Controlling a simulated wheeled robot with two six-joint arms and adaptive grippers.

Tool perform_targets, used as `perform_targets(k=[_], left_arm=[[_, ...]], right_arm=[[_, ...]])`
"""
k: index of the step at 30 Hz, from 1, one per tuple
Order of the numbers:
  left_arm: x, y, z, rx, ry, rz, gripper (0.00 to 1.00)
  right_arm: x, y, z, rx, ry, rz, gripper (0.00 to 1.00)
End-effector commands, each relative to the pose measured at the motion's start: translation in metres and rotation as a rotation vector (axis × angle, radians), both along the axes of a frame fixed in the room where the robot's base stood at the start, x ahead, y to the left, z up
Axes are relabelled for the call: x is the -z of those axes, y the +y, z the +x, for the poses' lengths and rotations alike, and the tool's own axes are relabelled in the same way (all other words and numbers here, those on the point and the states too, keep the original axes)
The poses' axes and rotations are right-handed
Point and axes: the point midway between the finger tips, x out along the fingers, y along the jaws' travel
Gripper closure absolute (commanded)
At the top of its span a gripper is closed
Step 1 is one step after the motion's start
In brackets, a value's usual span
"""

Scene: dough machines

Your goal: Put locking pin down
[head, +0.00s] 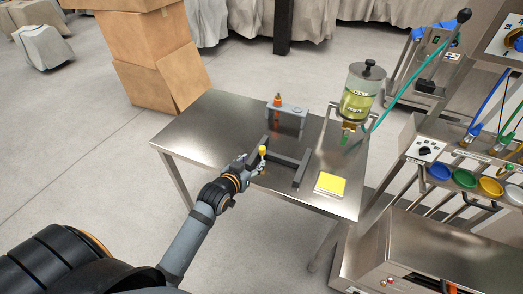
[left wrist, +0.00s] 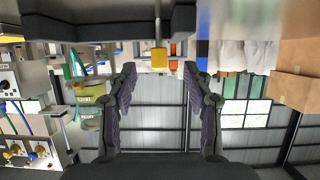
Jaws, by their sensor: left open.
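The locking pin, seen as a yellow knob (head: 262,150), stands upright at the near-left part of a dark grey bar frame (head: 301,169) on the steel table. My left gripper (head: 258,164) is low over the table's front-left area, close beside the pin. Its fingers (left wrist: 159,72) are spread wide with nothing between them. My right gripper is in neither view.
On the steel table (head: 205,132), a grey unit with an orange part (head: 287,115) stands behind the frame. A yellow pad (head: 330,184) lies to the right, and a dispenser with a yellow-green jar (head: 358,97) stands at the back right. The table's left side is clear.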

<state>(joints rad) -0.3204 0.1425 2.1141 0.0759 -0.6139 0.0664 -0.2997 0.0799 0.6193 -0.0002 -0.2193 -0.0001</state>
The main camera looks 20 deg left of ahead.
Motion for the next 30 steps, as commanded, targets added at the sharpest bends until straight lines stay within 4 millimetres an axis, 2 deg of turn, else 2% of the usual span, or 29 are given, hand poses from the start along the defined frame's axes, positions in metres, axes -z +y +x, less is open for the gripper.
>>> perform_targets(k=[1,4,11,18,21,28,30], left_arm=[[0.003,-0.001,0.01,0.0,-0.003,-0.002,0.49],[0.009,-0.001,0.024,-0.001,-0.002,-0.002,0.49],[0.012,-0.001,0.033,0.0,-0.003,0.0,0.49],[0.018,-0.004,0.072,-0.001,-0.003,-0.001,0.49],[0.022,-0.004,0.081,-0.001,-0.002,0.0,0.49],[0.022,-0.004,0.083,-0.001,-0.002,0.0,0.49],[0.022,-0.004,0.083,-0.001,-0.002,0.0,0.57]], right_arm=[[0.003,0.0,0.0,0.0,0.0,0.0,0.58],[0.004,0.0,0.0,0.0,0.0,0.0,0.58],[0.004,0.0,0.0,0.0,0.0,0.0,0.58],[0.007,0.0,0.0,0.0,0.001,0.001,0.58],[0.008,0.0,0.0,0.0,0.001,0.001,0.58],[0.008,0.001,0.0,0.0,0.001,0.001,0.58],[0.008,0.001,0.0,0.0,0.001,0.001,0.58]])
